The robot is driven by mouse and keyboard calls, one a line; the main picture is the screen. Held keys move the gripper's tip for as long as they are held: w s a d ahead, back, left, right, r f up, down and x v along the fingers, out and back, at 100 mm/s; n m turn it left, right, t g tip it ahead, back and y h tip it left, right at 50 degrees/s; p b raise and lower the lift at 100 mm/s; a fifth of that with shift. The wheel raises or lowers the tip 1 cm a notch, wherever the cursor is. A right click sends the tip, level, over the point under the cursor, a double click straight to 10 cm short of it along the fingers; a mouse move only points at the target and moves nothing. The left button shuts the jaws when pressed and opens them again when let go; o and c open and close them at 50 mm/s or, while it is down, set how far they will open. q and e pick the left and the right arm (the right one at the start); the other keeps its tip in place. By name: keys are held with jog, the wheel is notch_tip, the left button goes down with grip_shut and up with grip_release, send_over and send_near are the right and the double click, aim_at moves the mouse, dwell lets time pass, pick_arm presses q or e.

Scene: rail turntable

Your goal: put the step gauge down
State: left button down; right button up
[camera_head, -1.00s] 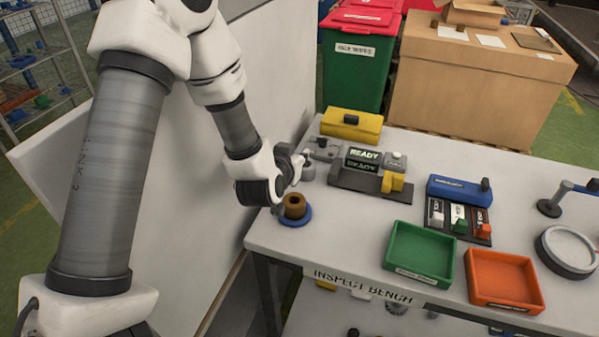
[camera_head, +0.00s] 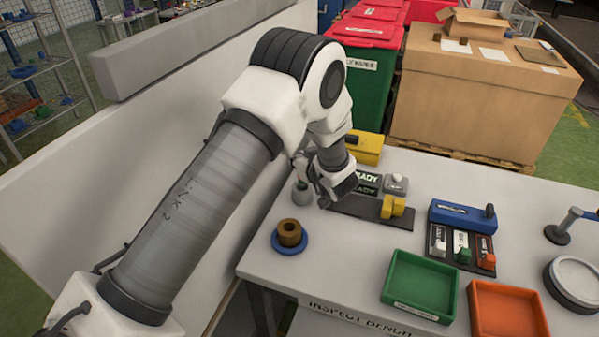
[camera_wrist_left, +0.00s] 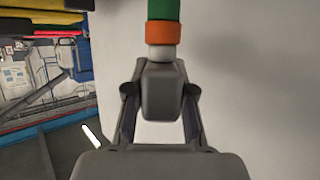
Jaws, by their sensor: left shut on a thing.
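The step gauge shows in the left wrist view as a stacked rod with green, orange and white bands (camera_wrist_left: 163,33). My left gripper (camera_wrist_left: 161,75) is shut on it, and the bands stand out beyond the fingers. In the head view my left gripper (camera_head: 318,186) is over the back left of the inspect bench (camera_head: 345,262), beside the READY display (camera_head: 366,182). My own arm and wrist hide the gauge there, so I cannot tell whether it touches the bench. My right gripper is not in view.
A brown ring on a blue base (camera_head: 290,238) and a grey round piece (camera_head: 302,194) are near the gripper. A yellow block (camera_head: 392,207), blue box (camera_head: 462,214), green tray (camera_head: 421,286) and orange tray (camera_head: 507,314) are to the right. A white panel (camera_head: 185,165) borders the left.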

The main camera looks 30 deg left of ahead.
pick_arm(q)
notch_tip(320, 180, down, 3)
jog(key=shift+f+p, duration=0.1)
jog(key=shift+p, duration=0.2)
jog(key=shift+f, duration=0.3)
jog(key=shift+f, duration=0.1)
jog(key=c, duration=1)
grip_release()
